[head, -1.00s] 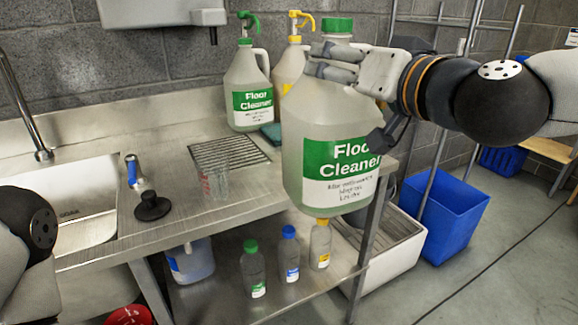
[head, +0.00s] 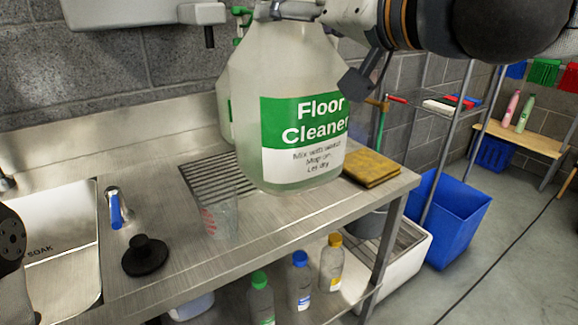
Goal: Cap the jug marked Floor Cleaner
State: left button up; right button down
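A large translucent jug with a green and white Floor Cleaner label (head: 305,130) fills the upper middle of the head view. My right gripper (head: 297,10) is shut on it near its top, at the upper picture edge. The jug hangs upright over the counter's right part, or just touches it; I cannot tell which. Its mouth is cut off by the picture edge, so any cap there is out of view. A second jug (head: 224,108) stands behind it, mostly hidden. Only part of my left arm shows at the left edge; its gripper is out of view.
The steel counter (head: 175,262) holds a drain grid (head: 205,175), a clear cup (head: 220,216), a black plunger-like thing (head: 146,256) and a yellow-brown pad (head: 371,167). A sink (head: 60,235) is at left. Several small bottles stand below. A blue bin (head: 447,215) is at right.

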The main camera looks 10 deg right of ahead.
jog(key=shift+w+a+r, duration=0.1)
jog(key=shift+w+r, duration=0.05)
jog(key=shift+r, duration=0.2)
jog(key=shift+s, duration=0.25)
jog(key=shift+w, duration=0.1)
jog(key=w+d+f, duration=0.1)
jog(key=w, duration=0.1)
jog(key=w+d+f, duration=0.1)
jog(key=w, duration=0.2)
jog(key=w+d+f, duration=0.1)
jog(key=w+d, duration=0.1)
jog(key=shift+w+f, duration=0.3)
jog(key=shift+w, duration=0.1)
jog(key=w+d+f, duration=0.2)
jog(key=w+f, duration=0.2)
jog(key=f, duration=0.1)
jog(key=shift+w+f, duration=0.2)
